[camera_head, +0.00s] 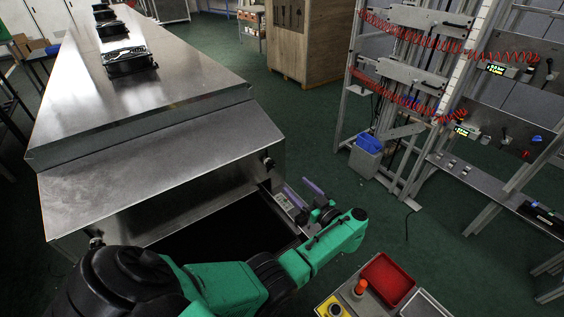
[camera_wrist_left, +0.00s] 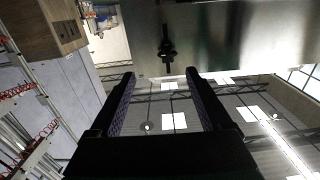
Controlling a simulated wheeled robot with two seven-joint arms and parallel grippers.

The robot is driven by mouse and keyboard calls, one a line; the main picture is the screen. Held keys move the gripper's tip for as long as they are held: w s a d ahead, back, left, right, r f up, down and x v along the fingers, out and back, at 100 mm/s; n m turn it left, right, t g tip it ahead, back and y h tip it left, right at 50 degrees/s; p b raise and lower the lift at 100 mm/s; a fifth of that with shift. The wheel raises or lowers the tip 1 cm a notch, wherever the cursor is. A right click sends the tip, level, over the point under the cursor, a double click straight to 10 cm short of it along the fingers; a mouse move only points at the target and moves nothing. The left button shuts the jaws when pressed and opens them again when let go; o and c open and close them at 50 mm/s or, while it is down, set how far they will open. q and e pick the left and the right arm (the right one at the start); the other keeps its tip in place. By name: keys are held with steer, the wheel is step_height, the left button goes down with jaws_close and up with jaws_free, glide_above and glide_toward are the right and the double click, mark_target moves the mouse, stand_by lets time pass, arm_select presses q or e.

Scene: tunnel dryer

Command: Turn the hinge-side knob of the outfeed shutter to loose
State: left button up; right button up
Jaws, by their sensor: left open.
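The outfeed shutter seems to be the sloped metal panel (camera_head: 160,180) at the near end of the tunnel dryer. A dark knob (camera_head: 268,162) sits at its right edge and another (camera_head: 96,242) at its lower left corner; I cannot tell which is the hinge-side one. My left gripper (camera_head: 297,187) is open and empty, just right of and below the right knob, apart from it. In the left wrist view a dark knob (camera_wrist_left: 167,50) stands on bare metal beyond and between the open fingertips (camera_wrist_left: 158,77). My right gripper is not in view.
The dark opening (camera_head: 235,230) is under the panel, beside my left forearm. A control box (camera_head: 330,305) with a red tray (camera_head: 386,280) stands at the bottom right. A metal rack (camera_head: 400,100) with red coiled hoses and a blue-lined bin (camera_head: 367,155) stand right. Green floor between is clear.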

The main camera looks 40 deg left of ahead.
arm_select(q)
glide_toward(272, 166)
steer(key=a, duration=0.1)
steer(key=x, duration=0.2)
steer(key=b+x, duration=0.1)
steer(key=x, duration=0.3)
steer(key=shift+w+a+f+b, duration=0.15)
steer(key=shift+w+f+b, duration=0.2)
steer(key=shift+x, duration=0.9)
steer(key=shift+s+a+r, duration=0.1)
steer(key=shift+r, duration=0.15)
steer(key=shift+s+r, duration=0.1)
steer(key=shift+s, duration=0.05)
steer(key=shift+c, duration=0.4)
steer(key=c, duration=0.5)
jaws_close()
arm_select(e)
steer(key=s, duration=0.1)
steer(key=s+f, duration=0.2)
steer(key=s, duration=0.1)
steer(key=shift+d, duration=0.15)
arm_select(q)
steer(key=shift+n, duration=0.4)
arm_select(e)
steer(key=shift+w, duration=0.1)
